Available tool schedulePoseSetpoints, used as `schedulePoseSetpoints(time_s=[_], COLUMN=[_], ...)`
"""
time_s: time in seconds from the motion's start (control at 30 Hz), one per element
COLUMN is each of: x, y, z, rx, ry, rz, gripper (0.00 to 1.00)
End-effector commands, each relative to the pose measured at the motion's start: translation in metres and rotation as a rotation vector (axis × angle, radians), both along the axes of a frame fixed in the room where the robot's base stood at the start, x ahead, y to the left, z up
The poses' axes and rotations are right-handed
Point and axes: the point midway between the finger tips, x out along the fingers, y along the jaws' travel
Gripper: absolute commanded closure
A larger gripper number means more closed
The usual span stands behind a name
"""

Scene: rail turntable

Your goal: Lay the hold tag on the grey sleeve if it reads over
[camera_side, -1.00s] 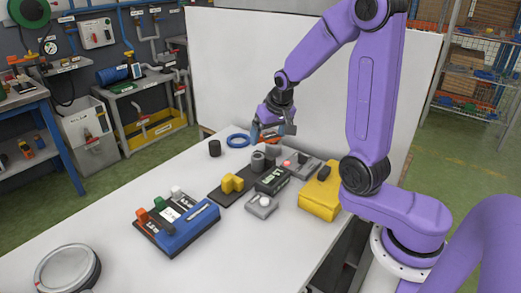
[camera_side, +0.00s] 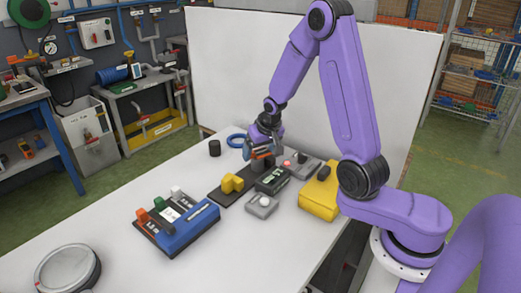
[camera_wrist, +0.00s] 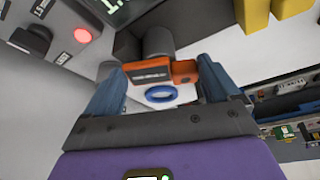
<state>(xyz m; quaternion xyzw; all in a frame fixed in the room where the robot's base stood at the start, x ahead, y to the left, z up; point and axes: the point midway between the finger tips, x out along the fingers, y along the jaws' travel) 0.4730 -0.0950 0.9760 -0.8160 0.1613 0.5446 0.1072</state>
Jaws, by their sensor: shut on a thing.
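My gripper (camera_side: 262,150) is shut on an orange tag with a dark label strip, the hold tag (camera_wrist: 160,76), held between the blue fingers in the wrist view. The grey sleeve (camera_wrist: 157,42), a short cylinder, shows just beyond the tag in the wrist view. In the side view the gripper is over the sleeve and largely hides it; I cannot tell whether the tag touches it. A dark display box (camera_side: 272,180) shows green characters too small to read. In the wrist view only a cut-off part of its display (camera_wrist: 112,5) shows.
A red lamp (camera_side: 287,162) is lit on a grey box behind the display. A yellow stepped block (camera_side: 232,183), a yellow box (camera_side: 320,196) and a grey knob box (camera_side: 262,206) stand close by. A blue ring (camera_side: 236,140) and black cylinder (camera_side: 215,148) lie behind.

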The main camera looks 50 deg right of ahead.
Motion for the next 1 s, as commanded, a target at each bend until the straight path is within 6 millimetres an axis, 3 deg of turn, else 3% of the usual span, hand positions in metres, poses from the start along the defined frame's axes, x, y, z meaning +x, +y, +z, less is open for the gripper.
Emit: schedulePoseSetpoints(time_s=[0.3, 0.33, 0.37, 0.7, 1.0], x=[0.0, 0.0, 0.0, 0.0, -0.012], y=[0.0, -0.001, -0.001, 0.0, 0.004], z=[-0.004, -0.003, -0.003, 0.001, 0.034], rx=[0.0, 0.0, 0.0, 0.0, -0.002], ry=[0.001, 0.0, 0.0, -0.001, -0.005], rz=[-0.002, -0.002, -0.002, 0.0, 0.0], gripper=[0.39, 0.01, 0.0, 0.0, 0.0])
